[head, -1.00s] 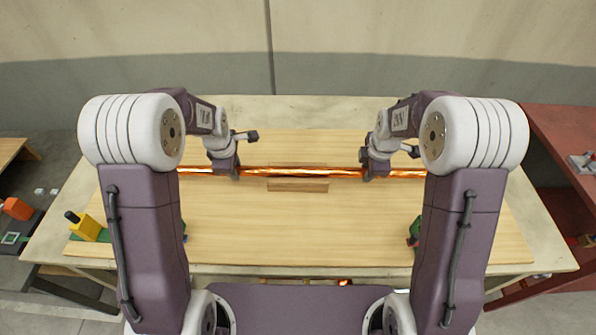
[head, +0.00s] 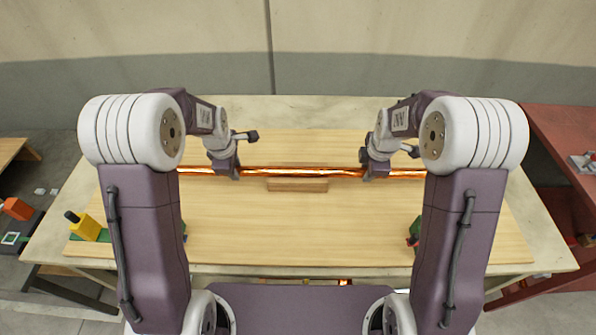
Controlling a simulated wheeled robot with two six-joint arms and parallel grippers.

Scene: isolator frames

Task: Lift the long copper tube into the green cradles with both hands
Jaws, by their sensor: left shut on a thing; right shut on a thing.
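The long copper tube (head: 300,172) lies left to right across the far part of the wooden board. My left gripper (head: 236,174) is shut on the tube left of its middle. My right gripper (head: 368,174) is shut on it right of its middle. The tube's ends are hidden behind my arms. Green parts that look like the cradles show nearer to me: the left one (head: 185,232) is mostly behind my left arm, the right one (head: 414,231) partly behind my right arm. I cannot tell whether the tube touches the wooden block under it.
A wooden block (head: 297,185) lies below the tube's middle. A yellow thing with a black knob (head: 86,227) stands at the board's left edge. The middle of the board (head: 300,230) is clear. A red table (head: 570,135) stands at the right.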

